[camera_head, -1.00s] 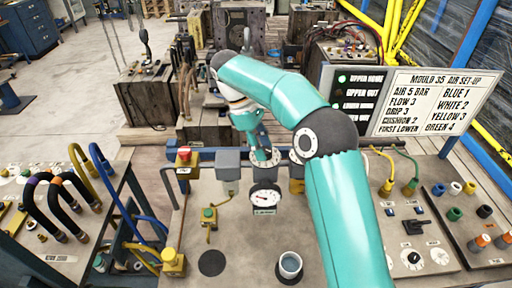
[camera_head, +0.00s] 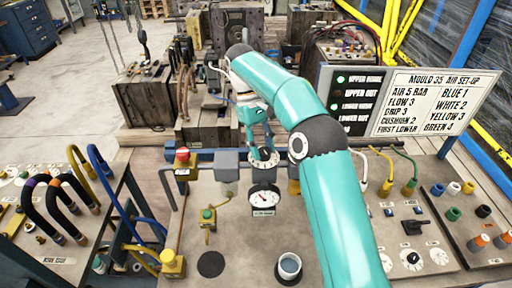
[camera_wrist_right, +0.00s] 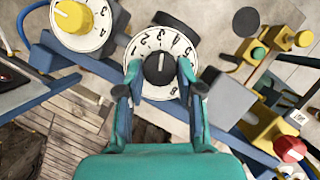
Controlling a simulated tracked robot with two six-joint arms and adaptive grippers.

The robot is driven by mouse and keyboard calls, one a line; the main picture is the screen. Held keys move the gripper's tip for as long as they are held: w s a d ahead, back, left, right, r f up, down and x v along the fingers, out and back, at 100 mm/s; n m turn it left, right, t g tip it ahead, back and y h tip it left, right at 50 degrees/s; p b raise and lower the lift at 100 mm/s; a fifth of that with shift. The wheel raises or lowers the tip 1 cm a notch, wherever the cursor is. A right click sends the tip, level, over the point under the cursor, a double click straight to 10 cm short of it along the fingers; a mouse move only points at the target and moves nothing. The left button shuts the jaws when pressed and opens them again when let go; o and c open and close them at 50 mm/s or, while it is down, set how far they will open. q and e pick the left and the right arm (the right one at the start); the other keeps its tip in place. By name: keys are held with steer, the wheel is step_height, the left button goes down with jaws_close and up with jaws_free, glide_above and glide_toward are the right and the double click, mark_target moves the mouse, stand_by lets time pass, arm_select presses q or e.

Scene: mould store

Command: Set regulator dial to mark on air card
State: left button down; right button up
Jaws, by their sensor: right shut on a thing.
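The regulator dial (camera_wrist_right: 159,93) is a white disc with black numerals and a black centre knob (camera_wrist_right: 160,69). My right gripper (camera_wrist_right: 160,76) is shut on that knob, one teal finger on each side. The knob's pale line points up in the wrist view, roughly toward the 3. In the head view, my right gripper (camera_head: 262,150) is at the dial (camera_head: 264,165), partly hidden by its own wrist. A round gauge (camera_head: 264,199) hangs just below. The air card (camera_head: 440,104) at the upper right reads AIR 5 BAR. My left gripper is not seen.
A dial with a yellow knob (camera_wrist_right: 71,16) sits beside the regulator. A red-topped button (camera_head: 183,156) and a green button (camera_head: 208,214) are to the left. A grey cup (camera_head: 289,267) stands in front. Hoses and a socket panel flank the bench.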

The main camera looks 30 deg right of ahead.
steer(key=m, duration=0.2)
steer(key=m+y, duration=0.1)
steer(key=m, duration=0.1)
steer(key=m+y, duration=0.1)
steer(key=shift+s+d+f+m, duration=0.15)
steer(key=shift+s+f+m, duration=0.1)
steer(key=shift+m, duration=0.15)
steer(key=shift+m+t+y, duration=0.6)
steer(key=shift+m+y, duration=0.1)
steer(key=shift+m, duration=1)
steer(key=o, duration=1.1)
steer(key=shift+r, duration=0.15)
steer(key=shift+o, duration=0.2)
